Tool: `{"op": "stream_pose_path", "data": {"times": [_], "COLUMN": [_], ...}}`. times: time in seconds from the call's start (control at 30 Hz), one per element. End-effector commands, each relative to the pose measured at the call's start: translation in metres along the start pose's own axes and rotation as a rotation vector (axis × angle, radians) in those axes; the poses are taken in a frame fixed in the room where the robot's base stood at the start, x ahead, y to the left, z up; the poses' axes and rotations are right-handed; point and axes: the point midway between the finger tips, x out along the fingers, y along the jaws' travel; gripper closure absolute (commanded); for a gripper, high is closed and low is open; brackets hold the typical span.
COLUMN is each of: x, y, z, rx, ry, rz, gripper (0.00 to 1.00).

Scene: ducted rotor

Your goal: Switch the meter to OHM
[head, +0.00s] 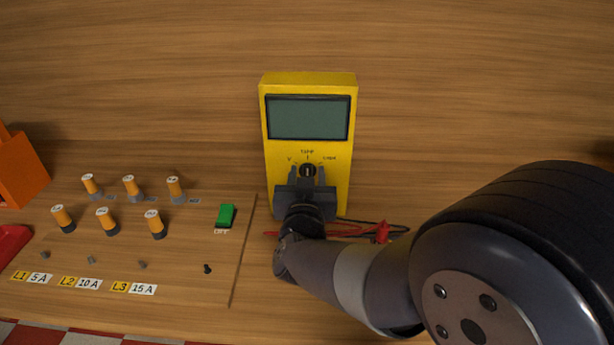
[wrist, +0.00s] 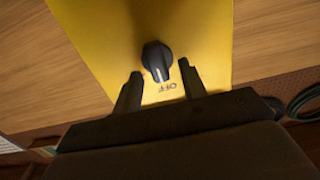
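The yellow meter (head: 340,150) stands upright against the wood back wall, with a dark grey screen. Its round black dial (head: 308,170) has small labels around it: V at left, one on top hard to read, and what looks like OHM at right. In the wrist view the dial knob (wrist: 157,58) has a white pointer line turned toward the OFF label, which appears upside down there. My gripper (head: 306,176) is in front of the meter's lower half. In the wrist view its two fingers are apart (wrist: 159,80), one either side of the knob's near end, with nothing held between them.
Red and black leads (head: 382,232) lie at the meter's lower right. A board at left carries several orange-and-black cylinders (head: 107,218), a green switch (head: 226,215) marked OFF, and labels L1 to L3. An orange object (head: 20,170) stands at the far left.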

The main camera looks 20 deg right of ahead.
Motion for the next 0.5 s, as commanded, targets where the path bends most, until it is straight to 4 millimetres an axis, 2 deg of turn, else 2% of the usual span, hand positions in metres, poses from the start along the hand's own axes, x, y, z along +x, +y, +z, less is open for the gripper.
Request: {"op": "stream_pose_path", "data": {"times": [0.1, 0.5], "x": [-0.0001, -0.0003], "y": [0.0, 0.0], "z": [0.0, 0.0], "rx": [0.0, 0.0], "ry": [0.0, 0.0], "rz": [0.0, 0.0], "gripper": [0.62, 0.94]}}
